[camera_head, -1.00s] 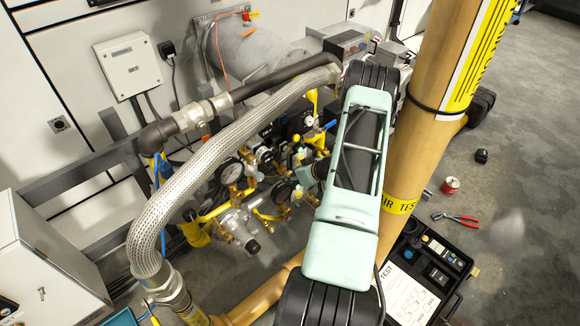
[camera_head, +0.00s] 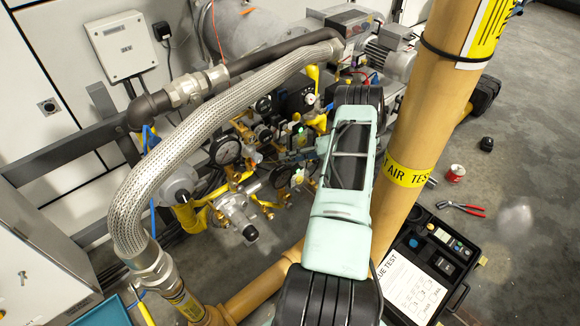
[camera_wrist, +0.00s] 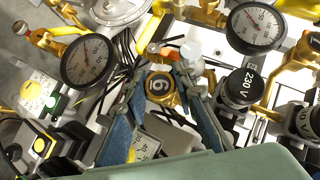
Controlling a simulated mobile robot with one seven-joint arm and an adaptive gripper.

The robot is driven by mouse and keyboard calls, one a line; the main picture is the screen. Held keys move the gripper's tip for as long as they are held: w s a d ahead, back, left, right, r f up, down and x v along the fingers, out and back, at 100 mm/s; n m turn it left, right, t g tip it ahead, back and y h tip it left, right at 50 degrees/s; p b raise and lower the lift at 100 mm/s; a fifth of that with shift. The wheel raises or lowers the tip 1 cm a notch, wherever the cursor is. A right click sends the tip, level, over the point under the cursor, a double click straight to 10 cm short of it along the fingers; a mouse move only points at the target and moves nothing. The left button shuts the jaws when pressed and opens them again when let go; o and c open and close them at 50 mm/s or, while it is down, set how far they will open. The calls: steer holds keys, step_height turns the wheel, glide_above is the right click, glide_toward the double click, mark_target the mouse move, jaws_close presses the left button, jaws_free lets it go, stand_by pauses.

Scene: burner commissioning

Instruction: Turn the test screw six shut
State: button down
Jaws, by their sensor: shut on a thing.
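In the wrist view, test screw six (camera_wrist: 160,88), a round brass-coloured piece with a dark face marked 6, sits between my two fingers. My gripper (camera_wrist: 160,76) is shut on it, one blue-grey finger on each side. Just above the number, an orange cap and a pale hex fitting (camera_wrist: 190,49) show close to the fingertips. In the head view my arm covers the screw, and the gripper (camera_head: 293,157) is only partly visible among the valves.
Two pressure gauges (camera_wrist: 87,59) (camera_wrist: 252,26) and a black knob marked 230 V (camera_wrist: 240,88) crowd the fingers. A braided hose (camera_head: 180,150) arches on the left. A yellow pipe (camera_head: 410,150) stands right of my arm. An open test case (camera_head: 440,275) lies on the floor.

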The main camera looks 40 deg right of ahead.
steer(key=shift+w+d+f+m+y+b, duration=0.15)
steer(key=shift+m+y+b, duration=0.55)
steer(key=shift+b, duration=0.95)
steer(key=shift+r+y+b, duration=0.2)
steer(key=shift+y+b, duration=0.1)
steer(key=shift+r+t, duration=0.1)
steer(key=shift+t, duration=0.2)
steer(key=c, duration=1.6)
jaws_free()
steer(key=shift+p, duration=0.5)
